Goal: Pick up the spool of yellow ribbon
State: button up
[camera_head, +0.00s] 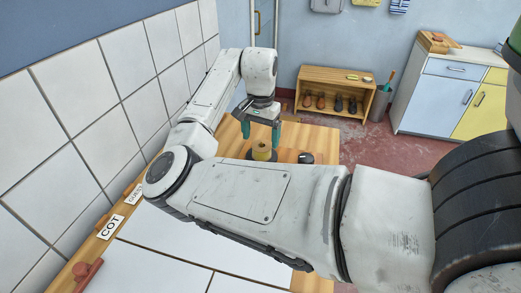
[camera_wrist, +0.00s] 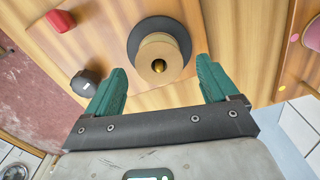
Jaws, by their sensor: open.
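The spool of yellow ribbon (camera_head: 262,150) stands upright on the wooden table in the head view, with my arm hiding its base from below. In the wrist view the spool (camera_wrist: 158,58) shows from above as a tan round top with a dark centre hole, on a wider dark round base (camera_wrist: 160,24). My gripper (camera_head: 262,137) is above the spool, pointing down. In the wrist view my gripper (camera_wrist: 158,75) has its two green fingers wide apart, with nothing between their tips but the view of the spool just ahead. It is open and empty.
A dark round object (camera_head: 306,158) stands right of the spool on the wooden table (camera_head: 325,143). The wrist view adds a red object (camera_wrist: 60,21) and a pink round item (camera_wrist: 312,36) at the edges. A tiled wall (camera_head: 95,90) borders the left. A shoe shelf (camera_head: 335,90) stands beyond.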

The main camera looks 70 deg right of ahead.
aim_at(261, 148)
notch_tip(261, 148, down, 5)
jog(key=shift+a+r+p, duration=0.1)
jog(key=shift+p, duration=0.3)
jog(key=shift+s, duration=0.1)
jog(key=shift+c, duration=0.3)
jog(key=c, duration=1.1)
